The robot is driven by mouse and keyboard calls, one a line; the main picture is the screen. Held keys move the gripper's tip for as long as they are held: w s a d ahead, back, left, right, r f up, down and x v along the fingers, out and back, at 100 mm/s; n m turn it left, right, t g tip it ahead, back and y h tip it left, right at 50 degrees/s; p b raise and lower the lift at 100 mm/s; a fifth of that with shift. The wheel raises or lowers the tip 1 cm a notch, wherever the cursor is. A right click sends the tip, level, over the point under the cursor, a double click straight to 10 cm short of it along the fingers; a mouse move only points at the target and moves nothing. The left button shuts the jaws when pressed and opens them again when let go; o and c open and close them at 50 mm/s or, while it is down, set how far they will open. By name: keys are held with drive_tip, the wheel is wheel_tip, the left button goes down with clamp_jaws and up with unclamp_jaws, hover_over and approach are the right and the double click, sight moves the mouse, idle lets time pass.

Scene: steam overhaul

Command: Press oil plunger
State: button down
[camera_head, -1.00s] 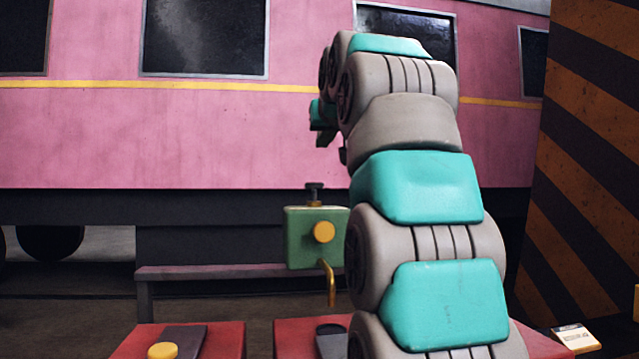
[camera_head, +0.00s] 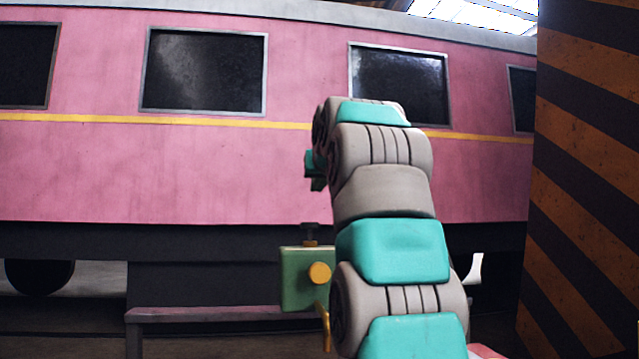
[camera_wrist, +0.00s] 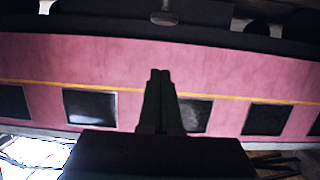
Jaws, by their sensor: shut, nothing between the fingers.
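The oil plunger (camera_head: 310,236) is a dark knob on a short stem, upright on top of a green box (camera_head: 297,279). The box has a round yellow knob (camera_head: 320,273) on its front and a brass spout (camera_head: 325,325) below. My arm hides the box's right side. In the head view my gripper end (camera_head: 315,170) shows only in part, as teal and dark pieces above the plunger and apart from it in the picture. In the wrist view my gripper (camera_wrist: 160,72) is shut and empty.
A pink rail carriage (camera_head: 180,170) with dark windows fills the background. A pillar (camera_head: 585,200) with orange and dark stripes stands close on the right. Open floor shows at the lower left.

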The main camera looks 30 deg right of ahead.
drive_tip(key=p, duration=0.1)
hover_over(312, 227)
drive_tip(key=f, duration=0.2)
drive_tip(key=shift+s+f+b, duration=0.2)
drive_tip(key=shift+f+b, duration=0.75)
drive_tip(key=shift+f, duration=0.85)
drive_tip(key=shift+f+b, duration=0.1)
drive_tip(key=shift+b, duration=0.2)
drive_tip(key=shift+w+f+b, duration=0.1)
drive_tip(key=shift+f+b, duration=0.9)
drive_tip(key=shift+f, duration=0.5)
drive_tip(key=shift+r, duration=0.1)
